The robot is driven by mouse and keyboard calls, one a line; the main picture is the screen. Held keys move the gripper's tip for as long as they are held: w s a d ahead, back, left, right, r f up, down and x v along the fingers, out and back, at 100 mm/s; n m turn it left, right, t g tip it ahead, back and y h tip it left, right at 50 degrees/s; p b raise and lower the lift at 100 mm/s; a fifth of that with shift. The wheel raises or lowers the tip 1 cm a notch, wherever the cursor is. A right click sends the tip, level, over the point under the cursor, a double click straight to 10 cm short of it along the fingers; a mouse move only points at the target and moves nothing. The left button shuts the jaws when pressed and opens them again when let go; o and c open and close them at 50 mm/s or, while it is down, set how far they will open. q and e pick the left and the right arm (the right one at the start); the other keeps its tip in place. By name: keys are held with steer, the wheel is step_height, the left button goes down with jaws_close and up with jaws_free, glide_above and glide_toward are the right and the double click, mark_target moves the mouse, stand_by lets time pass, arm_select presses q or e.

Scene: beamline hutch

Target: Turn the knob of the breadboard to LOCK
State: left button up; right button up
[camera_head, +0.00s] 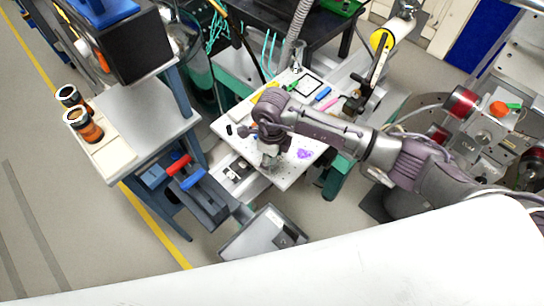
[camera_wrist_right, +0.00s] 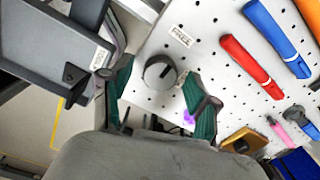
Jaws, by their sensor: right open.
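The white perforated breadboard (camera_head: 309,174) lies in the middle of the head view and also shows in the right wrist view (camera_wrist_right: 215,55). Its knob (camera_wrist_right: 160,71), a round dial with a dark bar across it, shows in the wrist view. A small label (camera_wrist_right: 181,35) sits above the knob; its lettering is too small to read surely. My right gripper (camera_head: 271,160) is over the board in the head view, hiding the knob there. In the wrist view its green-padded fingers (camera_wrist_right: 158,82) are open, one on each side of the knob, with gaps visible. My left gripper is not in view.
Red (camera_wrist_right: 251,65) and blue (camera_wrist_right: 277,37) handled tools lie on the board right of the knob. A dark grey box (camera_wrist_right: 50,50) stands left of it. A bench with two orange-and-black cylinders (camera_head: 88,128) is at left in the head view.

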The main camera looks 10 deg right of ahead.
steer(key=c, duration=1.2)
steer(key=shift+o, duration=0.2)
steer(key=m+b, duration=0.1)
steer(key=m, duration=0.2)
steer(key=shift+m, duration=0.4)
steer(key=m+b, duration=0.1)
steer(key=m, duration=0.4)
steer(key=m+b, duration=0.1)
steer(key=m, duration=0.4)
steer(key=shift+m, duration=2.1)
